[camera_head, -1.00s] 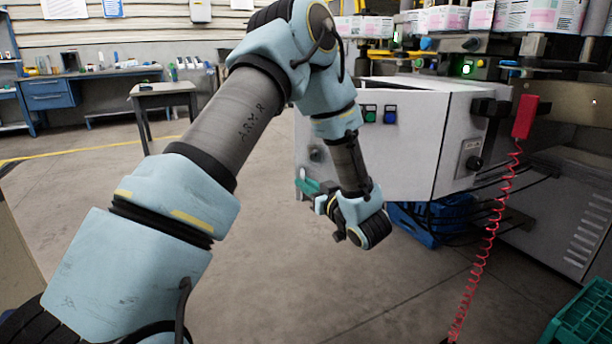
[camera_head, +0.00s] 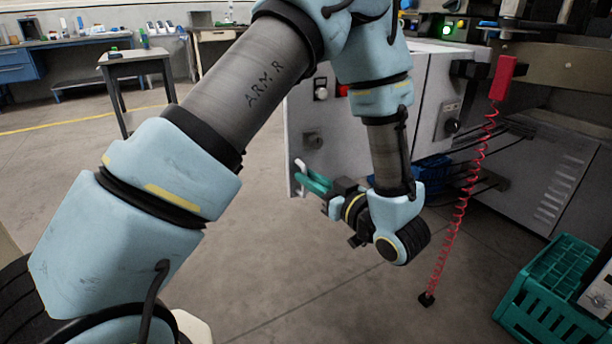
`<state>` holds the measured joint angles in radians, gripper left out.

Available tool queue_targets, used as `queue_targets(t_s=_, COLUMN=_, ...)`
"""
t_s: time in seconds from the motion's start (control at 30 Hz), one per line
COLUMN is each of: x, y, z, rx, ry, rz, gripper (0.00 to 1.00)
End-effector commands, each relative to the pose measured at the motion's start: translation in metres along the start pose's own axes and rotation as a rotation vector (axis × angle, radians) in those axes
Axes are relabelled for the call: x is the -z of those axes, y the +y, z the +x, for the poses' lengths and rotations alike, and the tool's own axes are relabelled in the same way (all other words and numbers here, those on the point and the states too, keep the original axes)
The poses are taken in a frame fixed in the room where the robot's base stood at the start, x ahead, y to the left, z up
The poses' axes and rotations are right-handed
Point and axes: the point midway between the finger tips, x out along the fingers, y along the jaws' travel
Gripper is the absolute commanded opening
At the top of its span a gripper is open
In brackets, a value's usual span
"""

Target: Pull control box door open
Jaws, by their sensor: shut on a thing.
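The control box door (camera_head: 335,130) is a light grey panel in the middle of the head view, with a black knob, a red button and a small latch. A pale handle (camera_head: 300,166) stands out near its lower left edge. My gripper (camera_head: 306,180) has teal fingers, reaches in from the right and is shut on the handle. The fingertips are small here and partly overlap the handle. My arm covers much of the door's right part, so I cannot tell how far the door stands open. The box's side (camera_head: 440,92) shows right of my arm.
A red pendant (camera_head: 503,77) hangs on a coiled red cable at right. A green crate (camera_head: 550,290) stands on the floor at lower right. A blue crate (camera_head: 430,172) is below the box. A small table (camera_head: 138,58) stands at upper left. The floor left of the door is clear.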

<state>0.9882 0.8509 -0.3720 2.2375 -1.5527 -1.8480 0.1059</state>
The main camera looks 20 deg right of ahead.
Motion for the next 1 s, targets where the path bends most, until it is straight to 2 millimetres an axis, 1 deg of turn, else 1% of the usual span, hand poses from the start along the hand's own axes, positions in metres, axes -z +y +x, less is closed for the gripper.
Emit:
queue_targets(t_s=0.03, x=0.002, y=0.009, z=-0.004, rx=-0.024, ry=-0.003, rz=-0.017, gripper=0.00)
queue_targets(t_s=0.23, x=0.002, y=0.009, z=-0.004, rx=-0.025, ry=-0.003, rz=-0.018, gripper=0.00)
queue_targets(t_s=0.27, x=0.002, y=0.009, z=-0.004, rx=-0.025, ry=-0.003, rz=-0.018, gripper=0.20)
queue_targets(t_s=0.4, x=0.002, y=0.008, z=-0.003, rx=-0.021, ry=-0.002, rz=-0.015, gripper=0.35)
queue_targets(t_s=0.5, x=0.002, y=0.007, z=-0.003, rx=-0.019, ry=-0.002, rz=-0.013, gripper=0.44)
queue_targets(t_s=0.77, x=0.001, y=0.005, z=-0.003, rx=-0.015, ry=-0.001, rz=-0.009, gripper=0.44)
queue_targets(t_s=0.87, x=0.001, y=0.006, z=-0.011, rx=-0.018, ry=-0.001, rz=-0.009, gripper=0.44)
queue_targets(t_s=0.97, x=0.001, y=0.006, z=-0.026, rx=-0.019, ry=-0.001, rz=-0.009, gripper=0.44)
queue_targets(t_s=1.0, x=0.001, y=0.005, z=-0.034, rx=-0.020, ry=-0.001, rz=-0.009, gripper=0.44)
